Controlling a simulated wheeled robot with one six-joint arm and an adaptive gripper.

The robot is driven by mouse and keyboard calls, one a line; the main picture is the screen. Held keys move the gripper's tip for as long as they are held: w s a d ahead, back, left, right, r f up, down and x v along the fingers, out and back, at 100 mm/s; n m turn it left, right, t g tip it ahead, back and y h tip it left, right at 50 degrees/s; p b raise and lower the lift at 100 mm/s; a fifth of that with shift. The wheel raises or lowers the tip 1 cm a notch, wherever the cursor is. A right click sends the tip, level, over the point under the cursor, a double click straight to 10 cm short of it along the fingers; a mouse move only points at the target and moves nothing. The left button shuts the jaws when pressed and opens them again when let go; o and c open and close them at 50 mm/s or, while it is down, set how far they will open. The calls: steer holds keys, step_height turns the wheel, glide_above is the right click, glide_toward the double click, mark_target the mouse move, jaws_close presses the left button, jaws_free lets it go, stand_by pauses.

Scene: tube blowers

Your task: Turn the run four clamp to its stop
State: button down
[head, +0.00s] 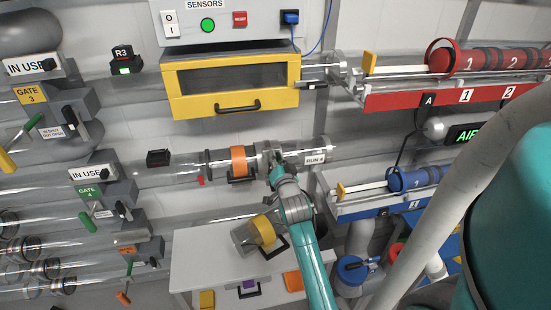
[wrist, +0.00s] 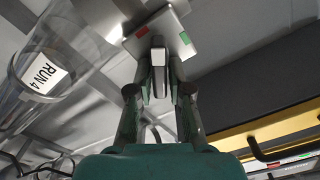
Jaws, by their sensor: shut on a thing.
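The run four tube (head: 318,149) is clear and carries a "RUN 4" label (head: 314,159). The label also shows at the left of the wrist view (wrist: 43,73). My gripper (head: 274,166) is at the tube joint just left of the label. In the wrist view my gripper (wrist: 158,78) is shut on the pale clamp lever (wrist: 158,58). Beyond the lever is a grey clamp plate (wrist: 163,28) with a red mark on its left and a green mark on its right. The lever end lies between the marks. In the head view my gripper hides most of the clamp.
An orange-banded section (head: 239,160) with a black handle sits left of my gripper. The yellow-framed drawer (head: 230,105) is above, and its edge shows in the wrist view. A yellow-banded cylinder (head: 263,231) is on the bench below. A blue rack (head: 375,203) stands to the right.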

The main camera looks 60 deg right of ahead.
steer(key=m, duration=0.5)
steer(key=shift+s+d+f+m, duration=0.1)
steer(key=shift+s+f+m, duration=0.1)
steer(key=shift+f+m, duration=0.1)
steer(key=m, duration=0.5)
steer(key=shift+f+m, duration=0.3)
steer(key=shift+m, duration=0.3)
steer(key=c, duration=1.2)
jaws_free()
steer(key=shift+s, duration=0.1)
steer(key=v, duration=1.1)
steer(key=shift+s+a, duration=0.25)
steer(key=shift+a, duration=0.1)
